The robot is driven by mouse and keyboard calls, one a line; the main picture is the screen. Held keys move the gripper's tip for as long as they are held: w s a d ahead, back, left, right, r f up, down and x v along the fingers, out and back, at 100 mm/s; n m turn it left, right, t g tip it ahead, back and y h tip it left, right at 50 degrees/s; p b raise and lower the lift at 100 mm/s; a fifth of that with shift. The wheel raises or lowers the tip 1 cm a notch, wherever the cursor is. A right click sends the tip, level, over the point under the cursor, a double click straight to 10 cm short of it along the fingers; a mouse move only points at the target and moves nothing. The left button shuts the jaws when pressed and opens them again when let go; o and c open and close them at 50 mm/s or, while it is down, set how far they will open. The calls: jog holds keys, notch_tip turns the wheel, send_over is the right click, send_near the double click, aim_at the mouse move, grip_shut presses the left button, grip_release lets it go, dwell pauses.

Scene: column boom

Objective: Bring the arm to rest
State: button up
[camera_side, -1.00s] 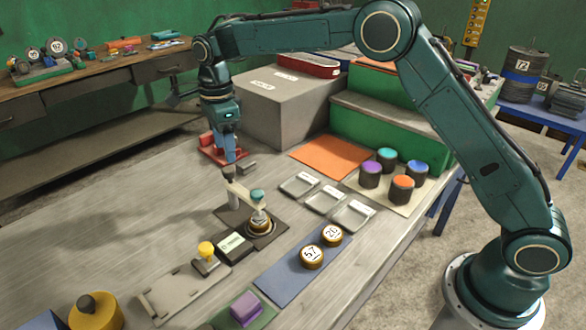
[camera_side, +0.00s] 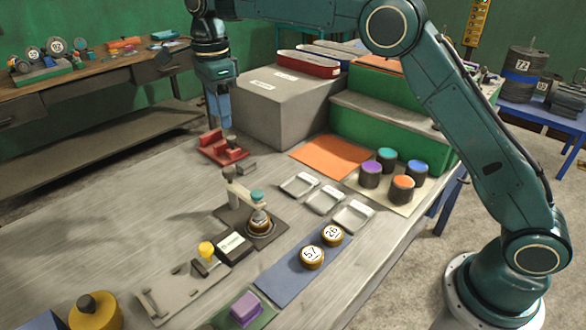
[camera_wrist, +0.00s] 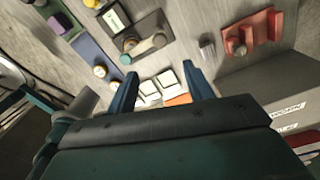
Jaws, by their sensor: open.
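My gripper (camera_side: 221,121) is raised above the table, over the red fixture (camera_side: 222,147) near the grey box. Its blue fingers also show in the wrist view (camera_wrist: 162,82), spread apart with nothing between them. The red fixture holds a small dark peg-like piece, seen in the wrist view (camera_wrist: 236,44) too. A column boom stand (camera_side: 243,200) with a teal-topped end stands on a dark base, over a brass disc. My gripper touches none of these.
A grey box (camera_side: 283,112) and green steps (camera_side: 375,140) stand close right of my gripper. White trays (camera_side: 322,200), numbered brass discs (camera_side: 312,257) and coloured canisters (camera_side: 387,155) sit on the table.

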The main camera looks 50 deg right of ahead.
jog(key=s+d+r+n+t, duration=0.1)
jog(key=s+d+r+n, duration=0.4)
jog(key=s, duration=0.4)
jog(key=s+d+r+n+t, duration=0.2)
jog(key=s+d+r+n, duration=0.3)
jog(key=s, duration=0.4)
jog(key=s+d+f+n+t, duration=0.1)
jog(key=s+f+n, duration=0.3)
jog(key=s, duration=0.6)
jog(key=s+d+f+n+t, duration=0.1)
jog(key=s+d+f+n, duration=0.1)
jog(key=s+f+n, duration=0.2)
jog(key=s+n, duration=0.3)
jog(key=s, duration=0.3)
jog(key=shift+s+d+f+t, duration=0.15)
jog(key=shift+d+f+t, duration=0.05)
jog(key=shift+d+t, duration=0.1)
